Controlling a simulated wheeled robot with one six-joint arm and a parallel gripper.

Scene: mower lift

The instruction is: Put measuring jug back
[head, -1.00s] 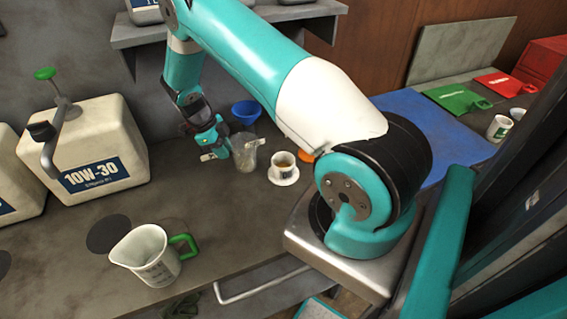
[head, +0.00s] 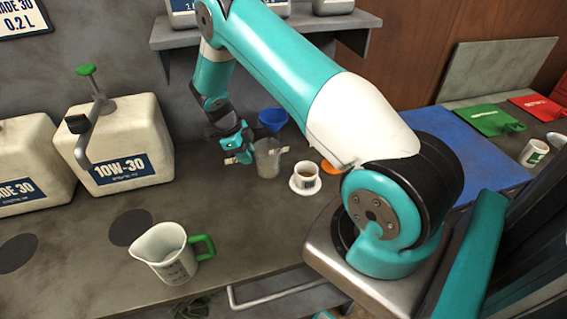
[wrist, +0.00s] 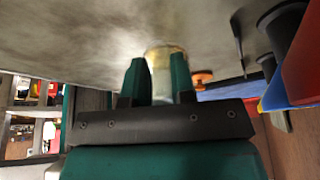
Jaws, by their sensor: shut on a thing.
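My gripper (head: 243,150) is shut on a clear, greyish jug (head: 268,160) at the back of the workbench. In the wrist view the jug (wrist: 160,62) sits between the two green fingers, its rim yellowish. I cannot tell whether its base touches the bench. A second jug (head: 165,252), white with a green handle and scale marks, stands upright and apart near the bench's front edge.
A large 10W-30 canister (head: 122,140) stands at the left. A dark round mark (head: 130,227) on the bench is bare. A shelf (head: 180,38) hangs above.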

